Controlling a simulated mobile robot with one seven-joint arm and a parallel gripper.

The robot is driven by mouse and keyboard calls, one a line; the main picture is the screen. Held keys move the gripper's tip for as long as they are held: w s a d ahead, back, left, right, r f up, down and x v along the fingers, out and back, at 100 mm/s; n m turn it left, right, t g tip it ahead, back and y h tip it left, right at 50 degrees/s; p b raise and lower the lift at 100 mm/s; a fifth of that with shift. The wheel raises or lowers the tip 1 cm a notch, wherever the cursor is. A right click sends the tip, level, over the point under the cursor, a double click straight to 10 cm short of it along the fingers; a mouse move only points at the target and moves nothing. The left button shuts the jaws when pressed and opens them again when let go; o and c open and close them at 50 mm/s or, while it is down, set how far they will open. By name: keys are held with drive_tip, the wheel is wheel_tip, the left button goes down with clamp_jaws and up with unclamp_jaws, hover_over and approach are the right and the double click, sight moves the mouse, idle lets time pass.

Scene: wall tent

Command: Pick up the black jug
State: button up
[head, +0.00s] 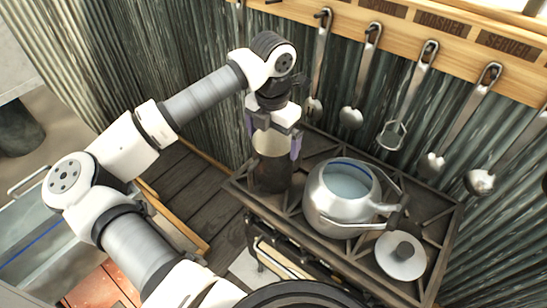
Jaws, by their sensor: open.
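The black jug (272,172) is a dark upright cylinder with a paler inside at its top. It stands at the left end of the dark stove top (324,240) in the head view. My gripper (274,142) is directly above it, pointing down, with its jaws open. One finger shows at each side of the jug's upper part. I cannot tell whether either finger touches it. The gripper's body hides part of the jug's rim, and no handle of the jug is clearly visible.
A silver kettle (325,213) with its top open stands close to the right of the jug. Its round lid (400,262) lies at the stove's front right. Several utensils, including a ladle (481,182), hang from a wooden rack (440,45) on the corrugated wall behind.

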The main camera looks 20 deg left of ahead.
drive_tip(key=shift+s+f+p, duration=0.1)
drive_tip(key=shift+f+p, duration=1.05)
drive_tip(key=shift+f, duration=1.6)
drive_tip(key=shift+c, duration=0.3)
drive_tip(key=c, duration=0.8)
drive_tip(key=shift+r, duration=0.2)
wheel_tip(320, 180, up, 20)
drive_tip(key=b, duration=0.4)
drive_tip(key=shift+f, duration=0.2)
